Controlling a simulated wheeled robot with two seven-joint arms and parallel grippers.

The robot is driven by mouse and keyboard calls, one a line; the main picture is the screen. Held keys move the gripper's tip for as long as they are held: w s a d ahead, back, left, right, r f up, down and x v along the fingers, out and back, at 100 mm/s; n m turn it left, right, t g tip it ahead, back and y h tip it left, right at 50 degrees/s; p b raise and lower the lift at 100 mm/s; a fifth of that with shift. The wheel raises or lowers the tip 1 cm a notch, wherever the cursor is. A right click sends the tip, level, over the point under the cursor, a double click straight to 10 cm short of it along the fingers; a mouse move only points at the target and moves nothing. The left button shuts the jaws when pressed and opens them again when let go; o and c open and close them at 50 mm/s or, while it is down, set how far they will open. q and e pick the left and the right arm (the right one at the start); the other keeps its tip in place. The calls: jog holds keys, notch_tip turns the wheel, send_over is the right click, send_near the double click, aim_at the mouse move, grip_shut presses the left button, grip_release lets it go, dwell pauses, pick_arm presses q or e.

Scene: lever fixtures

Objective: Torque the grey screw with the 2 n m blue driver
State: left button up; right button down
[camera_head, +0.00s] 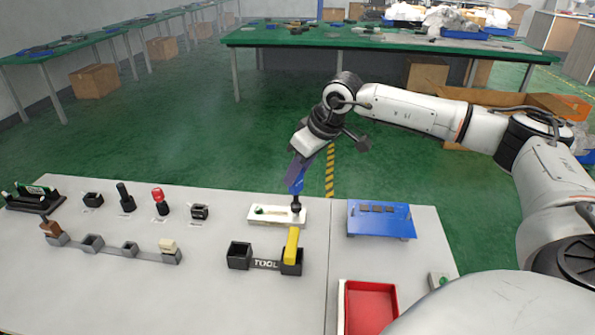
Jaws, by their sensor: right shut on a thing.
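My right gripper (301,167) reaches down from the upper right and is shut on the blue driver (297,181). The driver points down, nearly upright, over the right end of a white plate (266,221) on the grey table. A dark round piece (296,208) shows at the driver's lower end, at the plate's right end. I cannot tell the grey screw apart there, or whether the tip touches it. A small dark green piece (259,210) sits at the plate's left end. My left gripper is not in view.
A black TOOL holder (266,265) holds a yellow driver (292,244) in its right slot; its left slot is empty. A blue fixture (380,219) stands right of the plate. A red tray (370,306) lies in front. Several small fixtures, including a red-topped one (159,198), stand left.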

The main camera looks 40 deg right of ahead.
jog(key=shift+f, duration=0.2)
dwell(0.4)
jog(key=shift+f+b, duration=0.55)
jog(key=shift+b, duration=0.05)
jog(key=m+h, duration=0.1)
jog(key=m, duration=0.2)
jog(key=shift+a, duration=0.15)
jog(key=shift+r+p, duration=1.1)
jog(key=shift+r, duration=1.45)
